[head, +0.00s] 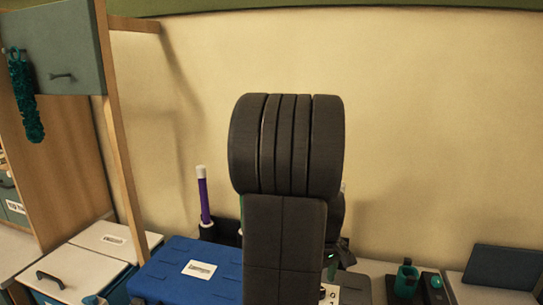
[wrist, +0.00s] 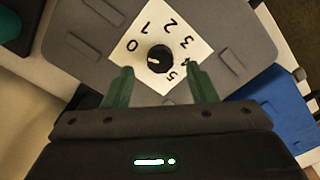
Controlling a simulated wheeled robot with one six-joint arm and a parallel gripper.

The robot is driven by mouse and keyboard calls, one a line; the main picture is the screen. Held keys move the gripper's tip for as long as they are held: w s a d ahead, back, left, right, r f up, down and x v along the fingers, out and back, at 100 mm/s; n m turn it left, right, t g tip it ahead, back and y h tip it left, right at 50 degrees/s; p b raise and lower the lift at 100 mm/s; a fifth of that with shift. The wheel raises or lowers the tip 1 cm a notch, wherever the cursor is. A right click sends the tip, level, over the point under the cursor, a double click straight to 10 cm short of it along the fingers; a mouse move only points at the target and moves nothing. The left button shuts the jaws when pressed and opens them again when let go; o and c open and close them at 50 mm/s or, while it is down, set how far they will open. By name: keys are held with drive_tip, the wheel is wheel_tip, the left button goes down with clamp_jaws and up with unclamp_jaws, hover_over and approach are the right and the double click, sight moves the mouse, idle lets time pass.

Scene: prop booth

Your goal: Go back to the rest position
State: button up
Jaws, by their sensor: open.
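My gripper (wrist: 160,85) shows in the wrist view with its two green fingers apart and nothing between them. Beyond the fingertips is a black knob (wrist: 159,57) on a white dial plate (wrist: 150,35) marked with numbers 0 to 5. The plate is fixed on a grey panel (wrist: 230,30). The fingers appear apart from the knob, though the exact gap is hard to tell. In the head view my dark arm stands upright in the middle and hides most of the gripper and the panel.
A blue box (head: 180,273) stands left of my arm, with a purple and white stick (head: 204,200) behind it. White-lidded bins (head: 85,270) and a wooden cabinet frame with a teal door (head: 60,55) are at the left. A teal holder (head: 406,280) and a dark panel (head: 502,267) are at the right.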

wheel_tip(320, 180, up, 11)
wheel_tip(320, 180, down, 14)
drive_tip(key=shift+r, duration=0.15)
drive_tip(key=shift+f, duration=0.35)
drive_tip(key=m, duration=0.5)
drive_tip(key=shift+r, duration=0.1)
drive_tip(key=m, duration=0.3)
drive_tip(key=shift+m+p, duration=0.35)
drive_tip(key=shift+m, duration=0.05)
wheel_tip(320, 180, up, 13)
